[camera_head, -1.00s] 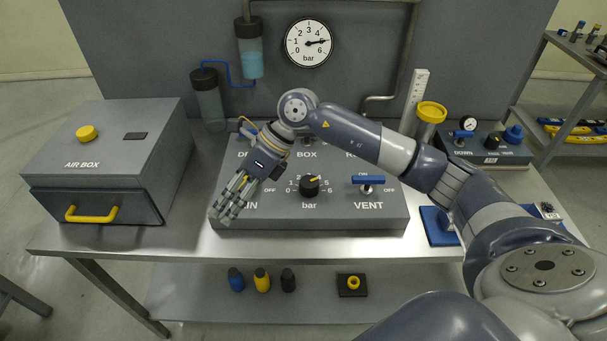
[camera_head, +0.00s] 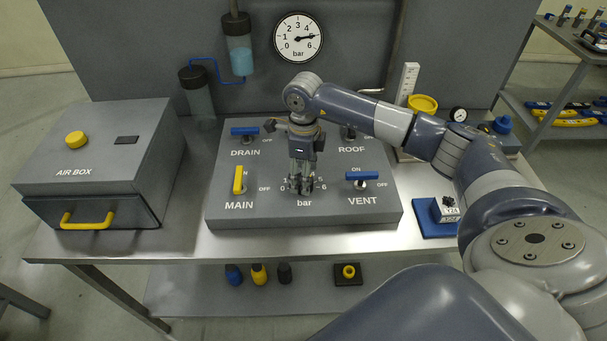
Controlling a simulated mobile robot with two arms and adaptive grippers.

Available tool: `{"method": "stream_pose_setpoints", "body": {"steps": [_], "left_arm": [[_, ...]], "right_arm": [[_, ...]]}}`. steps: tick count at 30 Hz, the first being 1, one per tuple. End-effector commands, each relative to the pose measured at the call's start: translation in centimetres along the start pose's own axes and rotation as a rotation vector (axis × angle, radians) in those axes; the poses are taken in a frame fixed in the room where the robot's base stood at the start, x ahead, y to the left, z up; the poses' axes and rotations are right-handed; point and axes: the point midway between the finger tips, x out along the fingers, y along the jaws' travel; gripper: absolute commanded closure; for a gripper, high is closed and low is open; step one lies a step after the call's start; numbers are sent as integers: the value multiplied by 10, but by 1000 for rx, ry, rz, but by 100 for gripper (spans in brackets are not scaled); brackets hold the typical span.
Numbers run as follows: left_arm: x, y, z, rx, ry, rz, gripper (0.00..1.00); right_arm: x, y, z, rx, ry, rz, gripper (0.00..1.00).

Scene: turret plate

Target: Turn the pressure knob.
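The pressure knob sits on the grey control panel (camera_head: 230,206) above the "bar" label, and my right gripper almost fully covers it. Part of its number scale shows, with a 5 and a 6 to the right of the fingers. My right gripper (camera_head: 302,188) points down at the knob, with its fingers close over or around it. Whether the fingers touch or grip the knob cannot be made out. The round white pressure gauge (camera_head: 298,38) on the back wall has its needle pointing right, near 5. My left gripper is out of view.
The blue DRAIN lever (camera_head: 245,131), yellow MAIN lever (camera_head: 239,180) and blue VENT lever (camera_head: 361,175) stand around the knob. The ROOF valve is partly behind my arm. The grey air box (camera_head: 95,150) is at left. A blue stand (camera_head: 432,222) is at right.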

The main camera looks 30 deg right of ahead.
Motion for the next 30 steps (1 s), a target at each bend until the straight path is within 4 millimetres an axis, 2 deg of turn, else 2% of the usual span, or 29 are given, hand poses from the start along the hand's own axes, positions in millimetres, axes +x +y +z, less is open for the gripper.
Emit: {"method": "stream_pose_setpoints", "body": {"steps": [6,15,16,21,22,30], "left_arm": [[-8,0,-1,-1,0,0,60],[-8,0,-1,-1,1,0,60],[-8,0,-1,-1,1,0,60],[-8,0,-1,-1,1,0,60],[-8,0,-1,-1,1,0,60],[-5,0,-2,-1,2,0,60]], "right_arm": [[21,0,0,1,0,1,37],[25,0,0,0,-1,0,37],[25,0,0,0,-1,0,40],[24,0,0,0,-1,0,78],[24,0,0,0,-1,0,82],[25,0,1,-12,-2,-1,82]]}}
